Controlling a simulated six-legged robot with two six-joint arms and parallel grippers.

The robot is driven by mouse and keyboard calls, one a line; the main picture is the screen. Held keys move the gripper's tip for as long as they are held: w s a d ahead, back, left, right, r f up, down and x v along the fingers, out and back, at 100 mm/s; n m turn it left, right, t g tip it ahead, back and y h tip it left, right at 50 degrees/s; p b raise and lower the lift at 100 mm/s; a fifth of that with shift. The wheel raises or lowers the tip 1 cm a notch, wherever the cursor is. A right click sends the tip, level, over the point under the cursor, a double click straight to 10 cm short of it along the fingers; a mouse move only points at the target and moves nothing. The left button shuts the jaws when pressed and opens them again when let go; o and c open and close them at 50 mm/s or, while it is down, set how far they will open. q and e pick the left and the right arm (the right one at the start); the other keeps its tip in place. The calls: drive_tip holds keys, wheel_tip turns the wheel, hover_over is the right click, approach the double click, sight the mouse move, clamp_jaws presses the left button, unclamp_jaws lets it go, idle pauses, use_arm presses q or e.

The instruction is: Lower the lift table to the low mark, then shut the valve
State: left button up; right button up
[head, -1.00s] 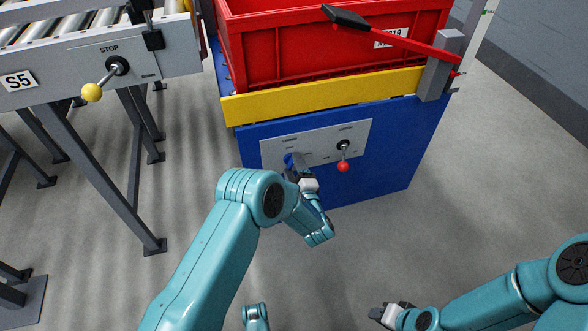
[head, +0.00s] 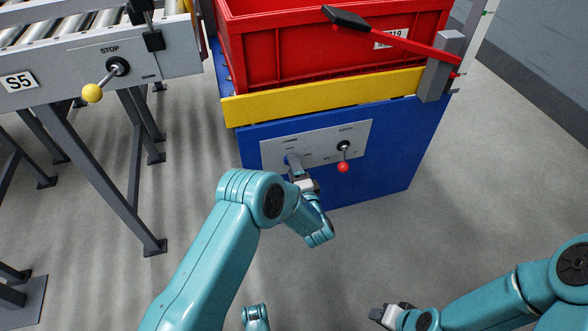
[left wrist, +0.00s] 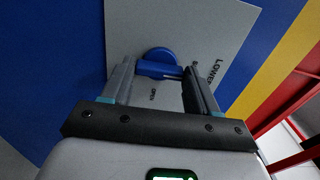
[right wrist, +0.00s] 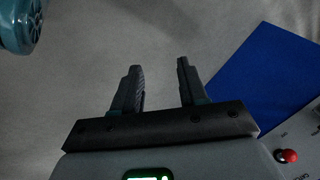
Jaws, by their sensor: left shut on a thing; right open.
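The lift table (head: 400,150) has a blue body and a yellow upper edge. Its grey panel (head: 318,148) carries a blue valve handle, partly hidden in the head view, and a lever with a red ball (head: 343,166). In the left wrist view the blue handle (left wrist: 157,58) sits between my fingertips, near the words OPEN and LOWER. My left gripper (head: 294,164) is shut on this handle. My right gripper (head: 378,313) is open and empty above the floor, apart from the table; its spread fingers show in the right wrist view (right wrist: 160,68).
A red crate (head: 275,62) stands on the table. A marked post (head: 481,25) rises at right. A roller conveyor (head: 40,75) with a yellow-ball STOP lever (head: 92,92) stands left. Floor at right is clear.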

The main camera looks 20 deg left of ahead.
use_arm(q)
drive_tip(key=o, duration=1.1)
drive_tip(key=shift+c, duration=0.2)
drive_tip(key=p+v, duration=0.5)
drive_tip(key=v, duration=1.1)
drive_tip(key=shift+d, duration=0.15)
use_arm(e)
drive_tip(key=s+r+g, duration=0.1)
drive_tip(key=s+r, duration=0.2)
drive_tip(key=r, duration=0.2)
drive_tip(key=shift+s+a, duration=0.4)
use_arm(q)
drive_tip(key=shift+s, duration=0.1)
use_arm(e)
drive_tip(key=shift+r, duration=0.1)
